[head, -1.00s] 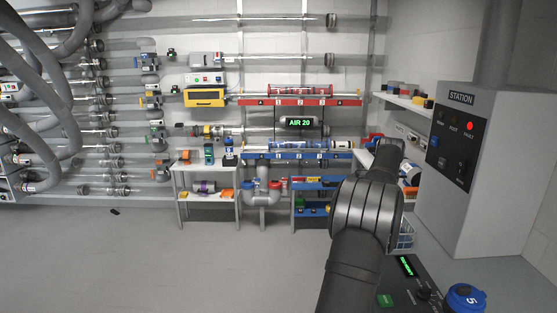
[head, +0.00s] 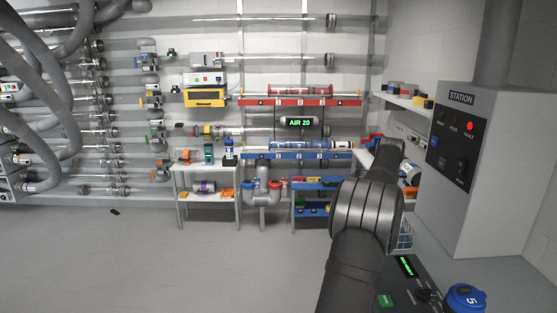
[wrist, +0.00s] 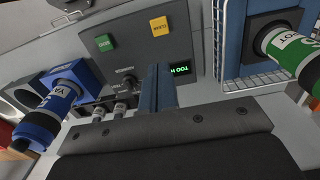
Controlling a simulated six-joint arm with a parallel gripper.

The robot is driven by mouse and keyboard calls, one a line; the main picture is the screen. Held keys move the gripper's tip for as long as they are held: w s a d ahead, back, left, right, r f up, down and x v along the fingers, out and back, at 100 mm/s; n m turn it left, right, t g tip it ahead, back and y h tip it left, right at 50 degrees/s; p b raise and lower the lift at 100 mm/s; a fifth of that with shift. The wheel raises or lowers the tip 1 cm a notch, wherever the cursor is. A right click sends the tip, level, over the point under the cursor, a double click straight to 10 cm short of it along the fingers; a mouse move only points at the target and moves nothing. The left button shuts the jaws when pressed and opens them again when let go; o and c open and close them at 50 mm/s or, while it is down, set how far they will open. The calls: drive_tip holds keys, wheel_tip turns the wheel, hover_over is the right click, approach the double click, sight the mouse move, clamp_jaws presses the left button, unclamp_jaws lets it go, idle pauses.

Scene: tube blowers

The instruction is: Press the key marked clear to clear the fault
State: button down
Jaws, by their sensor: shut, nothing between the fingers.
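In the wrist view a dark control panel (wrist: 200,40) carries a yellow key (wrist: 160,26), whose small upside-down lettering seems to read clear. A green key (wrist: 104,42) sits to its left. My gripper (wrist: 158,72) is shut and empty, its fingertips over the panel, below the yellow key in the picture and apart from it. A lit green display (wrist: 180,68) is partly hidden beside the fingers. In the head view the panel (head: 400,290) and its green key (head: 385,300) show at the bottom; my arm hides my gripper and the yellow key.
A blue canister (wrist: 45,115) stands left of the panel and a green canister (wrist: 285,45) right of it, by a wire basket (wrist: 250,82). Black knobs (wrist: 125,85) sit near my fingers. In the head view a grey station cabinet (head: 480,180) shows a lit red fault lamp (head: 469,126).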

wheel_tip(320, 180, down, 7)
drive_tip(key=s+m+t+y, duration=0.1)
drive_tip(key=m+t, duration=0.5)
drive_tip(key=t, duration=0.3)
drive_tip(key=shift+d+m+y, duration=0.2)
drive_tip(key=shift+m+y, duration=0.2)
drive_tip(key=shift+s+f, duration=0.1)
drive_tip(key=shift+f, duration=0.05)
drive_tip(key=shift+f, duration=4.35)
drive_tip(key=shift+f, duration=0.4)
